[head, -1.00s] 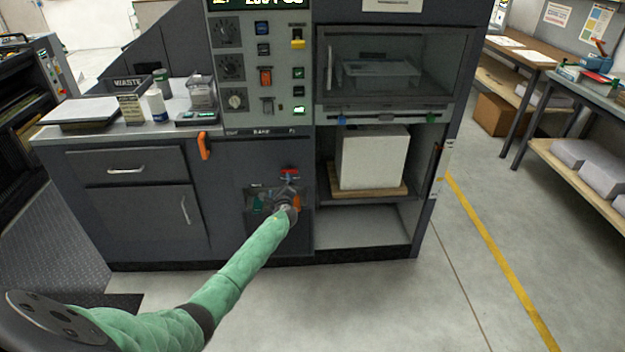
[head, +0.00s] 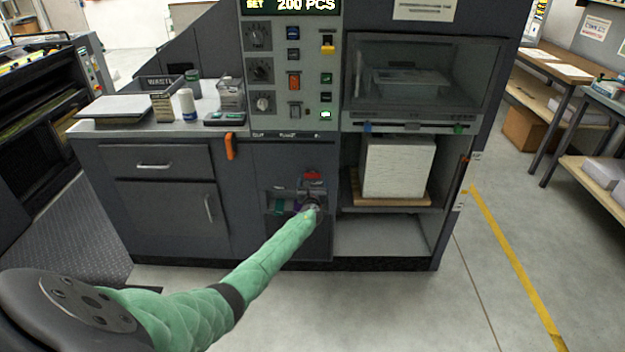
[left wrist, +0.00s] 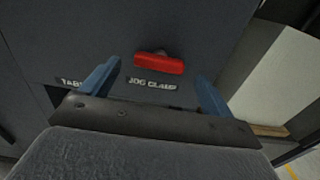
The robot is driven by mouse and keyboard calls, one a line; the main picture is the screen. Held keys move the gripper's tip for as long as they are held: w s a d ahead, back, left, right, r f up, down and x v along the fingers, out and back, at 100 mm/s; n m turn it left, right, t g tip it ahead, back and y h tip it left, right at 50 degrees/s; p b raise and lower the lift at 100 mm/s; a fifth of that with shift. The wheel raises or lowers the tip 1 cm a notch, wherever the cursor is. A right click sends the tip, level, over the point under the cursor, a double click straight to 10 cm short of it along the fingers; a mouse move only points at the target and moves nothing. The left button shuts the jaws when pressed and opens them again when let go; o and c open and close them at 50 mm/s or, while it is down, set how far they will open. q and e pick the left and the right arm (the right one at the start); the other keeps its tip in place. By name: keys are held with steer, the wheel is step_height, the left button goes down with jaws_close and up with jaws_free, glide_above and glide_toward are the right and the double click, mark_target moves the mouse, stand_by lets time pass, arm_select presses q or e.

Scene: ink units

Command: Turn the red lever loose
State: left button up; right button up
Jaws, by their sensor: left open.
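The red lever (head: 312,176) is a short bar low on the front of the dark machine. In the left wrist view the red lever (left wrist: 160,64) lies level above the words "JOG CLAMP". My left gripper (head: 312,190) is in front of the panel, just below the lever in the head view. In the left wrist view my left gripper (left wrist: 158,72) is open, with a blue finger to each side of the lever. Neither finger visibly touches it. My forearm and wrist hide part of the panel below the lever. My right gripper is not in view.
An orange handle (head: 231,146) hangs at the counter's edge. A white paper stack (head: 398,167) sits on a wooden board in the open bay to the right. A green patch (head: 279,206) shows left of my gripper. The floor in front is clear.

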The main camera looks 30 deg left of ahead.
mark_target(312, 177)
arm_select(q)
steer(key=shift+x, duration=1)
steer(key=shift+w+a, duration=0.45)
steer(key=shift+w, duration=0.25)
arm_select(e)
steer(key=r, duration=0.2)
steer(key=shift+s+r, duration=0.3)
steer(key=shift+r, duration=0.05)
arm_select(q)
steer(key=shift+b, duration=0.3)
steer(key=c, duration=1)
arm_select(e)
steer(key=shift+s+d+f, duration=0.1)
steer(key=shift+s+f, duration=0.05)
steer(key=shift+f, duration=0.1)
